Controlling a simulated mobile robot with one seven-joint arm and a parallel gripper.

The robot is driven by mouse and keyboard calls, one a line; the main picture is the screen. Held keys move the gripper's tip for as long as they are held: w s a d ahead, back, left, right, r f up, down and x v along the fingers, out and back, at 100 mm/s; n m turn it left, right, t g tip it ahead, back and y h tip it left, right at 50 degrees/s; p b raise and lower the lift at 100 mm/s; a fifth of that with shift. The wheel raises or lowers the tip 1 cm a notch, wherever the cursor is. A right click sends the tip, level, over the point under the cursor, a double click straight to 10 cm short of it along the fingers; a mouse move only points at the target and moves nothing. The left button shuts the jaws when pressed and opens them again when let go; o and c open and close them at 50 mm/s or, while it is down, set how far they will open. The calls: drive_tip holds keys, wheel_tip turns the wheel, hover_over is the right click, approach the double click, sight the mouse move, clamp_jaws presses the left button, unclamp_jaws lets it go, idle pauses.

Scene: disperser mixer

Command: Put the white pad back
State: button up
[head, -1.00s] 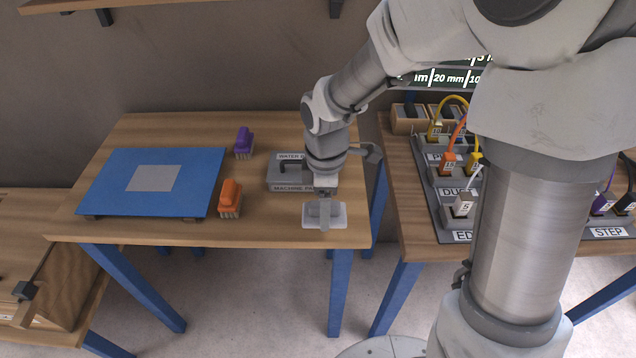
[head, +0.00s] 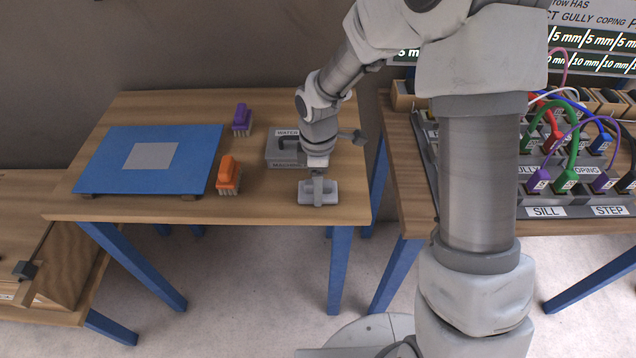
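The white pad (head: 330,190) is at the right front of the wooden table (head: 270,207), close to its front edge. My gripper (head: 318,198) points down over the middle of the pad, with a finger in front of it. The fingers are seen nearly edge-on, so whether they are closed on the pad is not clear. Whether the pad touches the table is also unclear. A grey labelled holder (head: 277,160) with a dark handle-like part sits just behind and left of the pad, partly hidden by my wrist.
An orange brush (head: 228,172) and a purple brush (head: 242,118) stand left of the holder. A blue board (head: 105,165) with a grey square (head: 151,156) lies farther left. A second table at the right carries panels with coloured cables (head: 568,150).

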drive_tip(key=shift+f, duration=0.15)
drive_tip(key=o, duration=1.2)
drive_tip(key=shift+o, duration=0.2)
wheel_tip(320, 180, up, 12)
drive_tip(key=p, duration=0.2)
drive_tip(key=s+d+r+m+t, duration=0.2)
drive_tip(key=s+d+r+m, duration=0.4)
drive_tip(key=s+r+m, duration=0.1)
drive_tip(key=s+d+r+m+t, duration=0.3)
drive_tip(key=s+d+r+m, duration=0.3)
drive_tip(key=s+r+m, duration=0.2)
drive_tip(key=s+m, duration=0.2)
drive_tip(key=s, duration=0.1)
drive_tip(key=shift+s+d+m+t, duration=0.25)
drive_tip(key=shift+s+m+t, duration=0.05)
